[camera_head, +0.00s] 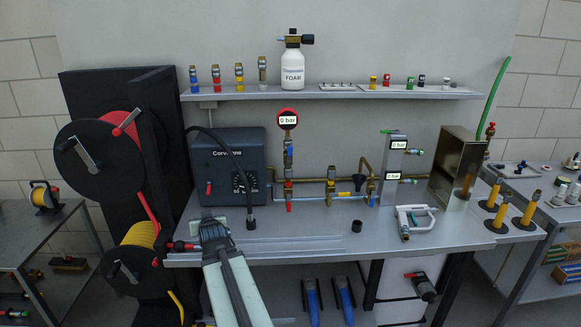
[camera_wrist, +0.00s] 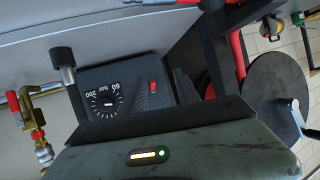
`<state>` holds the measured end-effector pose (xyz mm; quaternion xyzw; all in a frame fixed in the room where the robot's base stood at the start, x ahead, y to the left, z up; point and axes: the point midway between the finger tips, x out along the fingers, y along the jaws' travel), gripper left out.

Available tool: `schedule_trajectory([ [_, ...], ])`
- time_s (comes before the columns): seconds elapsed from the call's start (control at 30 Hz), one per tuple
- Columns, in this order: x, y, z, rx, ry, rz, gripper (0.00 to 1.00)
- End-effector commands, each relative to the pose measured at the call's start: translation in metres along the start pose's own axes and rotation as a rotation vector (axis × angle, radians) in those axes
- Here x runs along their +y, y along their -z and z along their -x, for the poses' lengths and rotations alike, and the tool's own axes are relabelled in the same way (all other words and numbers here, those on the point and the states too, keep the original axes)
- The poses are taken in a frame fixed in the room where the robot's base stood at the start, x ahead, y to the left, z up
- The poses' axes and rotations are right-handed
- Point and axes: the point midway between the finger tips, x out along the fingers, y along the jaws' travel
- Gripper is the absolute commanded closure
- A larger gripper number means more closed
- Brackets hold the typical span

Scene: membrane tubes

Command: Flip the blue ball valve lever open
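Blue parts show on the pipework in the head view: one on the upright pipe (camera_head: 289,157) below the red gauge, and a small one on the horizontal pipe (camera_head: 344,194). Which of them is the blue ball valve lever, and its angle, is too small to tell. My gripper (camera_head: 214,232) is low over the front left of the bench, before the pressure unit (camera_head: 226,160) and well left of the pipework. The wrist view is tilted and shows the pressure unit's dial (camera_wrist: 105,101) and a brass fitting with a red part (camera_wrist: 27,116) at the left.
A red-topped gauge (camera_head: 287,118) reads 0 bar. A black hose hangs before the pressure unit. Hose reels (camera_head: 100,160) are at the left.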

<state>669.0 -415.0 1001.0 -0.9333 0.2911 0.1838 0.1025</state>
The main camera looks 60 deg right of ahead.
Motion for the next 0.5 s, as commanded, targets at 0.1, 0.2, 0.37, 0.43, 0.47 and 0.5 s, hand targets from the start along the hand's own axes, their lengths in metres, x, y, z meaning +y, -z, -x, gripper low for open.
schedule_trajectory([
  [0.1, 0.140, 0.065, 0.017, 0.367, -0.153, -0.072, 0.62],
  [0.2, 0.219, 0.104, 0.056, 0.603, -0.245, -0.081, 0.62],
  [0.37, 0.280, 0.132, 0.105, 0.805, -0.323, -0.068, 0.62],
  [0.43, 0.286, 0.136, 0.113, 0.835, -0.332, -0.064, 0.62],
  [0.47, 0.287, 0.137, 0.114, 0.840, -0.333, -0.063, 0.62],
  [0.5, 0.288, 0.138, 0.115, 0.842, -0.334, -0.063, 0.62],
])
